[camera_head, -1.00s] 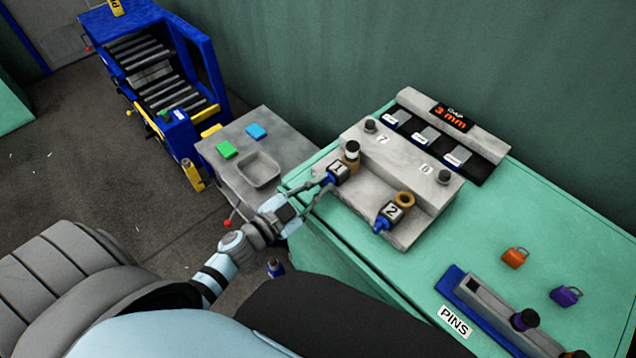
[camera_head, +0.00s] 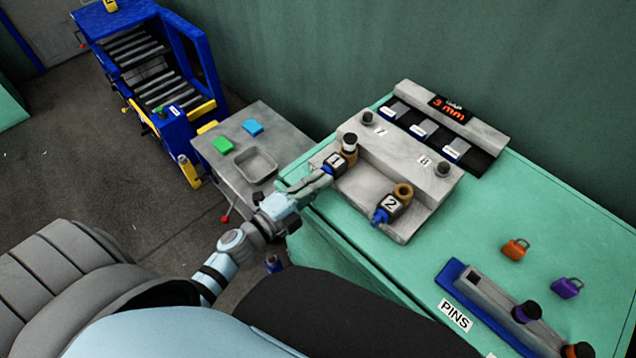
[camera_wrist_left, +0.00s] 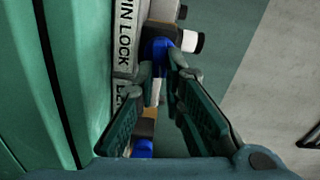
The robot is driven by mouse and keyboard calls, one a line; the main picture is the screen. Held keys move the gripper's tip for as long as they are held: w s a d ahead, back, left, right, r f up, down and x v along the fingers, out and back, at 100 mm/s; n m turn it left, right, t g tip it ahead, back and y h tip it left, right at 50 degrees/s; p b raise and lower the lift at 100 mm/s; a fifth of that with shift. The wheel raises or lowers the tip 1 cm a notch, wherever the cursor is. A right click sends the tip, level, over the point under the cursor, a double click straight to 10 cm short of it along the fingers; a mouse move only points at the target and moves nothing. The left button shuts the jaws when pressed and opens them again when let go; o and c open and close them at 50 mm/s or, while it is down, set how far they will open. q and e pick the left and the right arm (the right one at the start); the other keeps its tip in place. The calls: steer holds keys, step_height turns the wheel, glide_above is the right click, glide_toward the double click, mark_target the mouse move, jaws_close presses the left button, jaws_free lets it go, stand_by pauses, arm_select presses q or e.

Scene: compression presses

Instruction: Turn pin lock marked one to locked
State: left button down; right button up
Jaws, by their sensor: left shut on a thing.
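In the left wrist view the two fingertips (camera_wrist_left: 163,75) pinch this blue handle (camera_wrist_left: 158,50), and the white pin end (camera_wrist_left: 192,42) shows just beyond. The pin lock marked 2 (camera_head: 391,204) stands to the right, with its own blue handle and an empty-looking brass collar (camera_head: 403,191). My right gripper is not in view.
The grey block (camera_head: 405,165) stands on a green bench (camera_head: 480,220). Behind it is a gauge reading 3 mm (camera_head: 447,108). A grey side table (camera_head: 285,130) holds a tray.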

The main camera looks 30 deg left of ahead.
arm_select(q)
steer(key=shift+f+m, duration=0.2)
steer(key=shift+m, duration=0.8)
steer(key=c, duration=1.7)
jaws_free()
steer(key=shift+s, duration=0.1)
steer(key=v, duration=1.2)
